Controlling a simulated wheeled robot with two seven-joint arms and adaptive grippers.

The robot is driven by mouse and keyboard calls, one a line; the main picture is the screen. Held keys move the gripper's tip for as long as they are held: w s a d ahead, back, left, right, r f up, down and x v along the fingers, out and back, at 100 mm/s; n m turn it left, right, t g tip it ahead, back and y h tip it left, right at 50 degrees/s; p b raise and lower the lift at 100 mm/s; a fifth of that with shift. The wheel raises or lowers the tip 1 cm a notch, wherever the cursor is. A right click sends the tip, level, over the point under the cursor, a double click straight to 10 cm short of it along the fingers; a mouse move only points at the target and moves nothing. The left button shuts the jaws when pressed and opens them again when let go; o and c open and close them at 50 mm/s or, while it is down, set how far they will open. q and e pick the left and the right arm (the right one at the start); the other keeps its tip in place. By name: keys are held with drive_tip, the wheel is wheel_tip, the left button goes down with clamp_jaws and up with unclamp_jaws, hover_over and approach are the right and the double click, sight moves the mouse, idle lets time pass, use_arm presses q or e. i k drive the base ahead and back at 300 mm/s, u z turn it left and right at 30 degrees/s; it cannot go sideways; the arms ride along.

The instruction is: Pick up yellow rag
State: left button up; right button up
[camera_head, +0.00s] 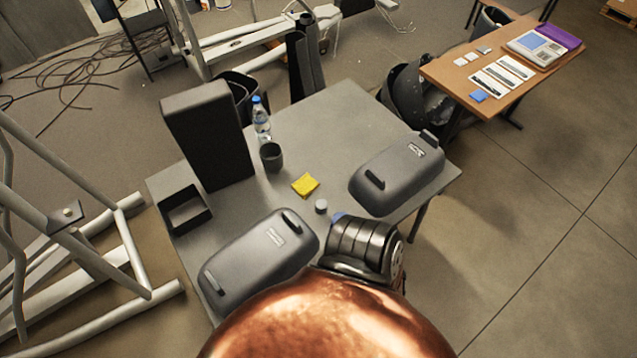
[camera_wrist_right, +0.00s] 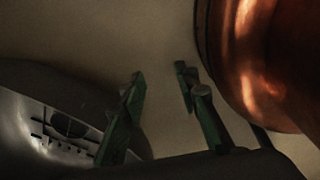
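The yellow rag (camera_head: 305,184) lies folded on the grey table (camera_head: 330,125), near its middle, in the head view. It is fully visible, with nothing on top of it. My right gripper (camera_wrist_right: 159,73) shows in the right wrist view with its green fingers apart and nothing between them. The rag does not show in that view. My left gripper is not seen.
A dark cup (camera_head: 271,157), a water bottle (camera_head: 261,120) and a tall black box (camera_head: 207,135) stand behind the rag. A small white-topped cylinder (camera_head: 321,206) is close in front. Grey covers lie left (camera_head: 262,258) and right (camera_head: 398,173). An open black box (camera_head: 184,210) is at the left edge.

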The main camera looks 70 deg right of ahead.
sight(305, 185)
drive_tip(key=z, duration=2.15)
